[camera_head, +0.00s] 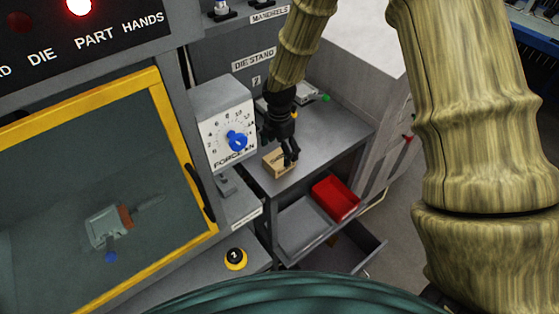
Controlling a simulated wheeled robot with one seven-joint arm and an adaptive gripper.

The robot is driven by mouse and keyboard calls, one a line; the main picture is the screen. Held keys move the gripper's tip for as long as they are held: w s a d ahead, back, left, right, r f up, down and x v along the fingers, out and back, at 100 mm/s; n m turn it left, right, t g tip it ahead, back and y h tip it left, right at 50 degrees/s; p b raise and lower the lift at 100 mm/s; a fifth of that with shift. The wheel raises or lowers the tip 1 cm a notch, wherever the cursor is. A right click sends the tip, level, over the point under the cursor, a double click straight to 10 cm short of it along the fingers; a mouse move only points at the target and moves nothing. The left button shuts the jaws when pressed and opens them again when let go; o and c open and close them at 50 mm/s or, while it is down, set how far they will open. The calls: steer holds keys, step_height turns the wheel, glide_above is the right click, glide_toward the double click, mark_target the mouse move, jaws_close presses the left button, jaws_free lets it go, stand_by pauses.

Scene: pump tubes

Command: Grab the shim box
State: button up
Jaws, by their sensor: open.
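The shim box is most likely the small tan cardboard box (273,167) on the grey shelf top, right of the white dial box; its printing is too small to read. My black gripper (290,162) points down over the right part of this box and hides some of it. The gripper is open. I cannot tell whether its fingers touch the box or stand around it.
A white force dial box (226,128) with a blue knob stands close left of my gripper. A red bin (336,198) sits on a lower shelf. A yellow-framed window (158,95) is at left. The shelf top (335,130) right of the gripper is mostly clear.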

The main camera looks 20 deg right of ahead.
mark_target(279, 157)
step_height(279, 157, down, 2)
steer(key=shift+w+f+p, duration=0.1)
steer(key=shift+f+p, duration=0.05)
steer(key=shift+p, duration=0.6)
steer(key=shift+f+p, duration=0.4)
steer(key=shift+f, duration=0.85)
steer(key=c, duration=1.3)
steer(key=shift+r, duration=0.1)
